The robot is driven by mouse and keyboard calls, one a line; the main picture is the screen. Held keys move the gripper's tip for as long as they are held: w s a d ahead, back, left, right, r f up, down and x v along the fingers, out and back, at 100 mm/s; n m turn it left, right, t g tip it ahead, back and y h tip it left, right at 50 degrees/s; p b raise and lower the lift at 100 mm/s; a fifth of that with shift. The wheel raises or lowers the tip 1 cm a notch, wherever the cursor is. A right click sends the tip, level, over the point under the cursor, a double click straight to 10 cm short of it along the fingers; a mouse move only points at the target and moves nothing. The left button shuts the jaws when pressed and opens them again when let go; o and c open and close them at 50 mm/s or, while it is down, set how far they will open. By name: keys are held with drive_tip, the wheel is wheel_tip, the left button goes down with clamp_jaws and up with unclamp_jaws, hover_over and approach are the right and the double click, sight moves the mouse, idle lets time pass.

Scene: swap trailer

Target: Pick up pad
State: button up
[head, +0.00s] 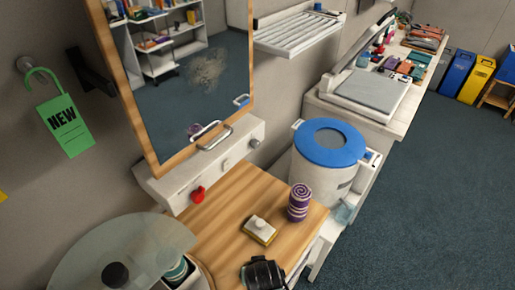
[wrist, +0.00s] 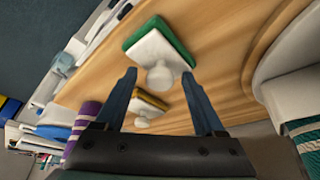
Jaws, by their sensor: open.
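Two pads show in the wrist view. The nearer-to-centre one is a white pad with a green underside and a round white knob (wrist: 160,48). Its knob lies between my fingertips in the picture; I see no contact. A smaller white pad with a yellow-brown underside (wrist: 149,107) lies behind it, seen between my fingers. In the head view the yellow-edged pad (head: 259,230) lies flat on the wooden counter (head: 228,205); the green one is not visible there. My gripper (wrist: 160,74) is open and empty. It also shows dark at the bottom of the head view (head: 263,274).
A purple rolled item (head: 299,203) stands beside the yellow-edged pad. A framed mirror (head: 195,85) rises behind the counter. A translucent round disc (head: 120,255) is at lower left. A blue-lidded bin (head: 328,145) stands to the right. Open carpet lies at far right.

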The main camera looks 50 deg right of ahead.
drive_tip(key=shift+f, duration=0.15)
clamp_jaws()
idle(0.4)
wheel_tip(320, 180, up, 10)
drive_tip(key=shift+r+b, duration=0.1)
drive_tip(key=shift+b, duration=0.35)
